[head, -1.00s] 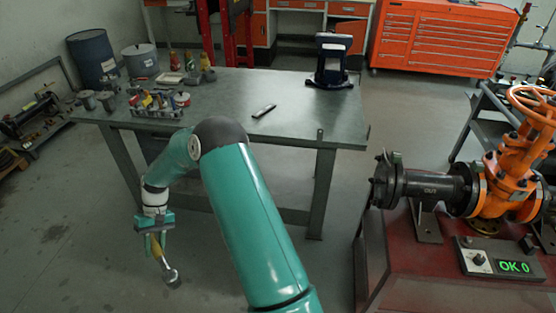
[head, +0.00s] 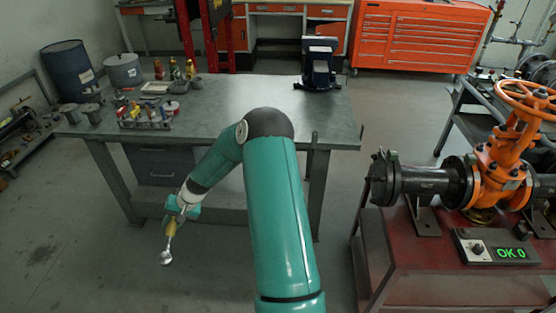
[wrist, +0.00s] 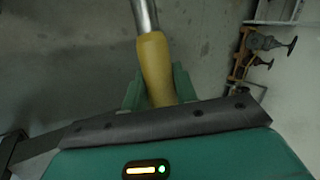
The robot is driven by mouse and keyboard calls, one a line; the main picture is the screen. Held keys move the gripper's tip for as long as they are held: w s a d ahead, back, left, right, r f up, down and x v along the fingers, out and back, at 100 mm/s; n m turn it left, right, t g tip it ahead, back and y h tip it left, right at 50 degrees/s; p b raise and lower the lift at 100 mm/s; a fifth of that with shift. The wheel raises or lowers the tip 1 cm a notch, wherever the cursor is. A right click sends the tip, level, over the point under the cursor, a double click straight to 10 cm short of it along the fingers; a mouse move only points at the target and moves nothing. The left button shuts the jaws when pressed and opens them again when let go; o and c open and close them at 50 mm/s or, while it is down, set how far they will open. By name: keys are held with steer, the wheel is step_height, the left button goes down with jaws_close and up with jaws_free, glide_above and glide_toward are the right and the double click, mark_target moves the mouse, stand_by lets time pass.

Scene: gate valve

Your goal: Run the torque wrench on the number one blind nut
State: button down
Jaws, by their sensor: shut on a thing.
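My gripper (head: 174,212) is shut on the yellow grip of a torque wrench (head: 168,247). The wrench hangs below it, head down, over the open floor left of the red bench. In the wrist view the wrench (wrist: 155,60) runs up from my gripper (wrist: 158,95) and its far end is out of the picture. The black pipe flange (head: 378,178) with its nuts is on the left end of the valve line at the right. The number one blind nut is too small to tell apart. The orange gate valve (head: 500,170) stands right of the pipe.
The red bench (head: 430,250) carries the valve and a box reading "OK 0" (head: 490,247). Floor is clear between them.

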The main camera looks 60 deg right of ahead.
steer(key=s+d+r+m+t+h, duration=0.1)
steer(key=s+d+m+t+h, duration=0.2)
steer(key=d, duration=0.5)
steer(key=d+m+t+h, duration=0.2)
steer(key=d+m+h, duration=0.15)
steer(key=d, duration=0.55)
steer(key=s+d+r+m+g+h, duration=0.1)
steer(key=s+d+r+m+h, duration=0.1)
steer(key=s+d+h, duration=0.4)
steer(key=s+d+r+m+g+h, duration=0.1)
steer(key=s+d+r+m+h, duration=0.25)
steer(key=d, duration=0.35)
steer(key=s+d+r+m+g+h, duration=0.25)
steer(key=s+d+g, duration=0.2)
steer(key=s, duration=0.45)
steer(key=s+d+r+m+g+h, duration=0.25)
steer(key=s+d, duration=0.25)
steer(key=s, duration=0.3)
steer(key=s+r+m+g, duration=0.1)
steer(key=s+r+g, duration=0.2)
steer(key=s, duration=0.5)
steer(key=s+r+m+g, duration=0.2)
steer(key=s+r+g, duration=0.2)
steer(key=s, duration=0.4)
steer(key=shift+s+d+r+m+g, duration=0.2)
steer(key=shift+d+r+m+g, duration=0.1)
steer(key=shift+g, duration=0.2)
steer(key=shift+a, duration=0.1)
